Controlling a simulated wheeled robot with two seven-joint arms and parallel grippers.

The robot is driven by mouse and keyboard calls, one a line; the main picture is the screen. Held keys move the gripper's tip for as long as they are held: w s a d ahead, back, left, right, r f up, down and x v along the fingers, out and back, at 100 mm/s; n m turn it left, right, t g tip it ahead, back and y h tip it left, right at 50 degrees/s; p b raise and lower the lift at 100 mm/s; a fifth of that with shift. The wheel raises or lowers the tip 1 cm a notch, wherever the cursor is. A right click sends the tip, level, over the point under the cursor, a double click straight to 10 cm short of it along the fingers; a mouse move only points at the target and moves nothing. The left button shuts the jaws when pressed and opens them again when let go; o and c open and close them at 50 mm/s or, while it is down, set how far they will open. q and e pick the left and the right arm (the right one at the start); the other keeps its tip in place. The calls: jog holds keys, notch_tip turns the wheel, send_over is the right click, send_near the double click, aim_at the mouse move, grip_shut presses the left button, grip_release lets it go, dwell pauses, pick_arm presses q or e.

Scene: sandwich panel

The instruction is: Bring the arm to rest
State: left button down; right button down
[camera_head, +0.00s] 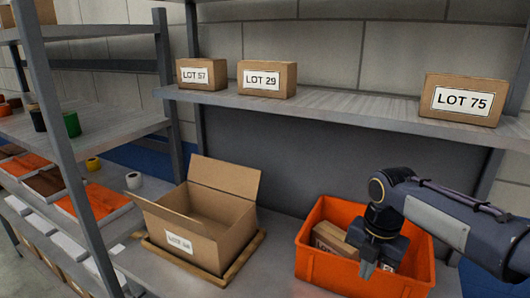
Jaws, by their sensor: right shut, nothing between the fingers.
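My right arm comes in from the right edge. Its gripper (368,268) points down over the orange bin (322,274) and is shut with nothing in it. The gripper hides part of the bin's inside and front rim. At least one brown box (330,238) lies inside the bin, with another partly hidden behind the gripper. My left gripper does not show.
An open cardboard box (190,253) stands on a wooden tray (248,258) left of the bin. The upper shelf (340,107) carries boxes labelled LOT 57 (201,74), LOT 29 (266,79) and LOT 75 (463,99). A side rack (62,150) stands at left.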

jog(key=s+a+f+m+t+y, duration=0.1)
jog(key=s+a+f+m+t, duration=0.1)
jog(key=s+m, duration=0.8)
jog(key=s+a+f+m+t+y, duration=0.2)
jog(key=s+m, duration=0.8)
jog(key=m, duration=0.8)
jog(key=shift+a+f+t, duration=0.2)
jog(key=shift+f+t, duration=0.05)
jog(key=shift+t, duration=0.35)
